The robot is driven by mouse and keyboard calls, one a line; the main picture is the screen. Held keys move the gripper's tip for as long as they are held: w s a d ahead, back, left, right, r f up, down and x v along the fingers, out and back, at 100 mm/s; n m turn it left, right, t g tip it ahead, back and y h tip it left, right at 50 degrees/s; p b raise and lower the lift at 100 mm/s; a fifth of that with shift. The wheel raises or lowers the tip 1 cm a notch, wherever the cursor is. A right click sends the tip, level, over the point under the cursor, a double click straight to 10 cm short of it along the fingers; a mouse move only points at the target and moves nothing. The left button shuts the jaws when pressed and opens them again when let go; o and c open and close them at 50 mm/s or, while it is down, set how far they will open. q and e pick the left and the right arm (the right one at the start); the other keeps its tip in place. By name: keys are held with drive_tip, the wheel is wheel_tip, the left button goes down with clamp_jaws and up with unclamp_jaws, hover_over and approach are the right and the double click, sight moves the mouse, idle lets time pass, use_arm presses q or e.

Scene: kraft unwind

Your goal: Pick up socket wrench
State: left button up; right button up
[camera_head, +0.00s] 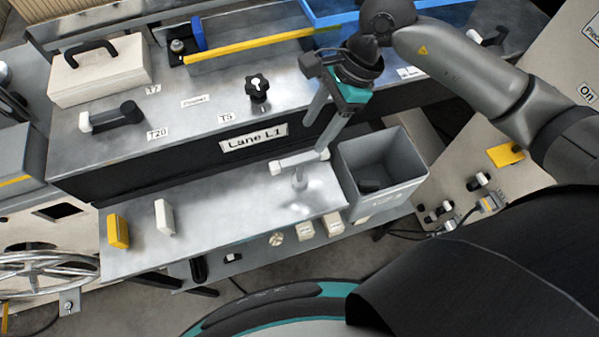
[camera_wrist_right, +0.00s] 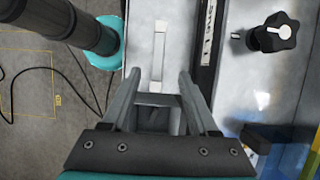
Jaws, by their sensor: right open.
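A slim light-grey bar with white ends (camera_head: 297,161), which looks like the socket wrench, lies on the lower metal shelf below the "Lane L1" label. It also shows in the right wrist view (camera_wrist_right: 160,48), running away from me on the shelf. My right gripper (camera_head: 315,136) reaches down over the shelf close to the bar. Its fingers are apart with nothing between them, and in the wrist view (camera_wrist_right: 158,84) the bar's near end lies between the fingertips. Whether a fingertip touches it, I cannot tell. My left gripper is not in view.
A grey bin (camera_head: 408,187) with a dark item inside stands just right of the bar. Yellow (camera_head: 117,232) and white (camera_head: 164,217) blocks stand at the shelf's left. A black star knob (camera_head: 258,87) and a dark-handled tool (camera_head: 113,117) are on the upper deck.

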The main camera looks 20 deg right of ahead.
sight(300, 158)
drive_tip(key=p+x, duration=0.1)
drive_tip(key=x, duration=0.8)
drive_tip(key=shift+s+f, duration=0.15)
drive_tip(key=shift+f, duration=0.1)
clamp_jaws()
